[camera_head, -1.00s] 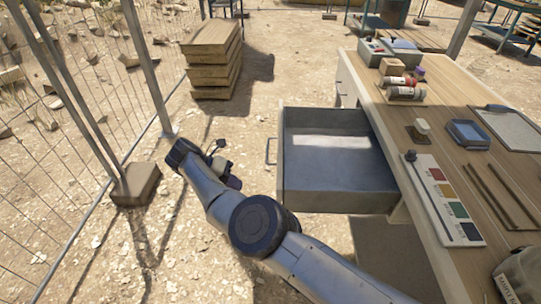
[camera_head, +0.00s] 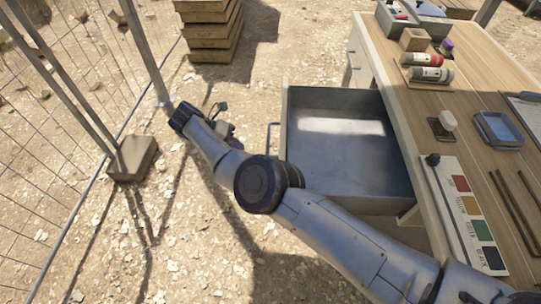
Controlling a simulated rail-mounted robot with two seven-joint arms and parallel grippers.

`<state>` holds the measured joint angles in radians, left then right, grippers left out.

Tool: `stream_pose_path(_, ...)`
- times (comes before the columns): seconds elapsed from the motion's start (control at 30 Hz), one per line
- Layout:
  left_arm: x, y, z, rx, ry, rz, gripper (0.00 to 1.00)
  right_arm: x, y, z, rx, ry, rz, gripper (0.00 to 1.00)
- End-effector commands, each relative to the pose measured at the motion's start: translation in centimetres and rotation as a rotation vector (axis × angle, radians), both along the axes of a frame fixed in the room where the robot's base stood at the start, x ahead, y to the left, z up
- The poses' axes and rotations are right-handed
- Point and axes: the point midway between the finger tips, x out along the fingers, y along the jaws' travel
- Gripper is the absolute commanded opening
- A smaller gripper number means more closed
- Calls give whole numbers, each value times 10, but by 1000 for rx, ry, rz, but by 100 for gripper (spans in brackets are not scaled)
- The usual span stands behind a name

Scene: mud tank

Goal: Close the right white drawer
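The white drawer (camera_head: 340,190) stands pulled well out of the left side of the wooden-topped table, and it looks empty inside. Its bar handle (camera_head: 270,142) is on the drawer's left-hand front face. My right arm comes in from the lower right and passes in front of the drawer's near corner. My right gripper (camera_head: 225,120) is to the left of the handle, apart from it, near the far end of the drawer front. It is small and dark, and its fingers cannot be made out. My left gripper is not in view.
The table top (camera_head: 465,110) holds bottles (camera_head: 428,75), a blue tray (camera_head: 497,129) and a colour chart strip (camera_head: 466,215). A wire fence (camera_head: 60,130) with a block foot (camera_head: 132,158) stands at left. Stacked wooden crates (camera_head: 210,30) stand behind.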

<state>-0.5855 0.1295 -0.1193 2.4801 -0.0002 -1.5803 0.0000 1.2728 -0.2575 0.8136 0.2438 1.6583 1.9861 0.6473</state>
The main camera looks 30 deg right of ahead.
Motion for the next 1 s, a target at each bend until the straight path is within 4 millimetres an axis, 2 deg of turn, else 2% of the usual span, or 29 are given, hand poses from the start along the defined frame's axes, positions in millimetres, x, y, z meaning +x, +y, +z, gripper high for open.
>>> stream_pose_path(0.03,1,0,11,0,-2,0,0,-2,-2,3,-4,2,1,0)
stream_pose_path(0.17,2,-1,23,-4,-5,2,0,-5,-5,-2,-3,1,5,0)
stream_pose_path(0.37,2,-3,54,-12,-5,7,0,-19,-20,-19,-1,4,3,0)
stream_pose_path(0.6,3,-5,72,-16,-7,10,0,-41,-49,-56,-1,3,3,0)
stream_pose_path(0.8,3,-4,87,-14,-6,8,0,-52,-64,-55,-1,-2,4,0)
stream_pose_path(1.0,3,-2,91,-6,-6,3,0,-60,-75,-57,-1,0,4,0)
